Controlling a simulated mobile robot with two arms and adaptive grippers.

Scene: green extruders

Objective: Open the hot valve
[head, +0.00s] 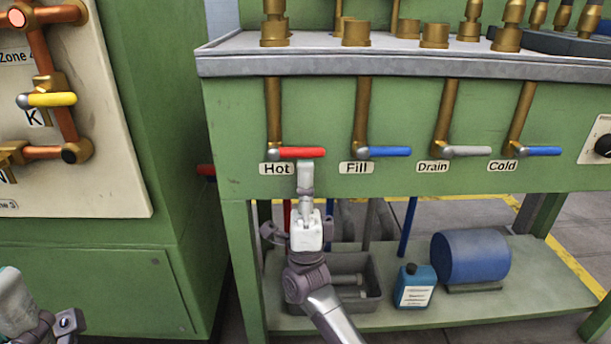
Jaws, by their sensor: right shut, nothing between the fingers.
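The hot valve (298,153) has a red lever that lies horizontal, pointing right from its pivot on a brass pipe, above the label "Hot" (276,169). My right gripper (306,168) is shut, with its fingertips at the underside of the red lever near its middle. I cannot tell whether they touch it. Nothing shows between the fingers. My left gripper (14,300) is only partly in view at the lower left corner, away from the valve, and its fingers are not clear.
Blue Fill (388,152), grey Drain (468,151) and blue Cold (540,151) levers line the green front to the right. A grey bin (368,290), blue bottle (414,287) and blue cylinder (470,257) sit on the lower shelf. A panel with a yellow lever (52,99) stands left.

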